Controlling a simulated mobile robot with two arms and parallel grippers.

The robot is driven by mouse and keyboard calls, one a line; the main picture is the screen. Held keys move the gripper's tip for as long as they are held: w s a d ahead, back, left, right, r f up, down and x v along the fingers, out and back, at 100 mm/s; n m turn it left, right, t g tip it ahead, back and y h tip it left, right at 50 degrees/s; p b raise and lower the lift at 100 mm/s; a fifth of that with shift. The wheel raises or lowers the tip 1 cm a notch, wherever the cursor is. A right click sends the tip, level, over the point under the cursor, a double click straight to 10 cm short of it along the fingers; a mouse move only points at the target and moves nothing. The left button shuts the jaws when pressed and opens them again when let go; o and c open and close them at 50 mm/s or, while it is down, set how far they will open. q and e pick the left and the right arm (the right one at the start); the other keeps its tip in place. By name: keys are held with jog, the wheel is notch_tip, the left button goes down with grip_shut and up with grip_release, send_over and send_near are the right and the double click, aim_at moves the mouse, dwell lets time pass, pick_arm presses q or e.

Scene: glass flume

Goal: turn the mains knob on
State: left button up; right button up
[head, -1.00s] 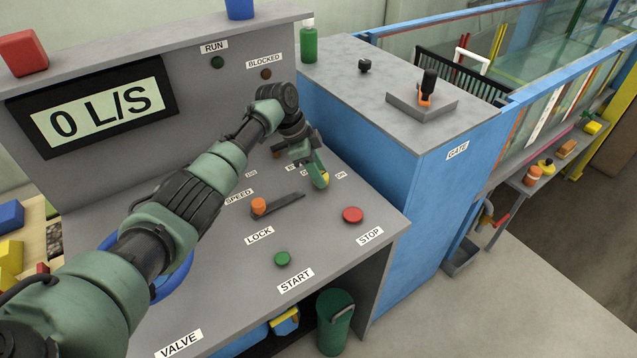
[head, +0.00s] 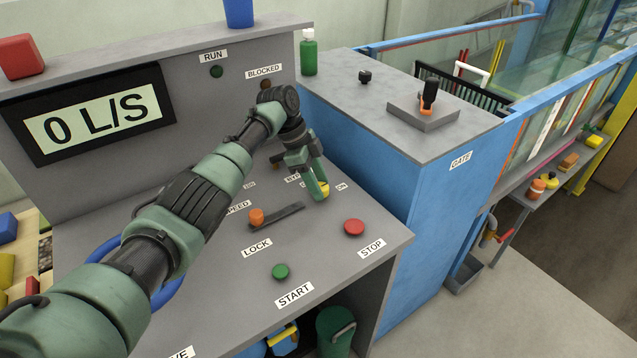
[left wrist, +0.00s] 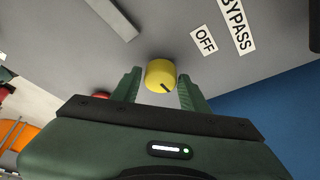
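A yellow knob (head: 323,190) stands on the grey console top, partly hidden by my left gripper (head: 318,184). In the left wrist view the knob (left wrist: 160,75) sits between the two green fingers, with a small gap on each side. The fingers look open and at its sides, not clamped. A black mark on the knob points to the lower right in that view. Labels OFF (left wrist: 204,40) and BYPASS (left wrist: 237,22) lie near it; an ON label (head: 341,187) shows in the head view. I can read no MAINS label. My right gripper is out of view.
An orange slider handle (head: 256,216) in its slot, a red STOP button (head: 354,227) and a green START button (head: 280,271) are nearby on the console. The display (head: 90,115) reads 0 L/S. A blue GATE cabinet (head: 440,200) stands to the right.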

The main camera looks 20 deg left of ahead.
pick_arm(q)
jog(key=shift+o, duration=0.6)
jog(key=b+v, duration=0.1)
jog(key=v, duration=0.6)
jog(key=shift+a+r, duration=0.2)
jog(key=shift+r, duration=0.15)
